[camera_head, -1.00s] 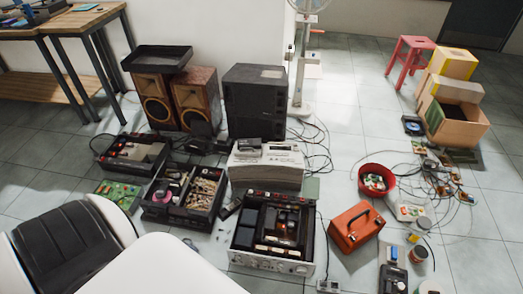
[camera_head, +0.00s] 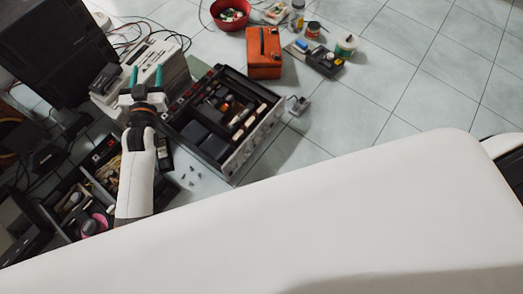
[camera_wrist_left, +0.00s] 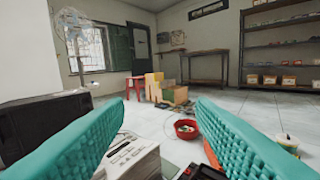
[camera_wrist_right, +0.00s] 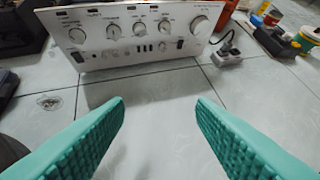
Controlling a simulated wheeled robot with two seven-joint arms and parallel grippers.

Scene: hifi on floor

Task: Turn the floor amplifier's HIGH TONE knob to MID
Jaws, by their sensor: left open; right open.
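The open-topped amplifier (camera_head: 225,120) sits on the floor with its silver front panel toward the lower right in the head view. Labels are too small to read, so I cannot tell which is HIGH TONE. My right gripper (camera_wrist_right: 160,108) is open and empty, apart from the panel; it is hidden in the head view. My left gripper (camera_head: 146,77) is open and empty over the white device left of the amplifier.
The white device (camera_head: 170,65) and a black speaker (camera_head: 50,45) stand left of the amplifier. An orange toolbox (camera_head: 263,55) and red bowl (camera_head: 230,14) lie beyond it. A small plug box (camera_wrist_right: 228,54) lies beside the panel. Floor before the panel is clear.

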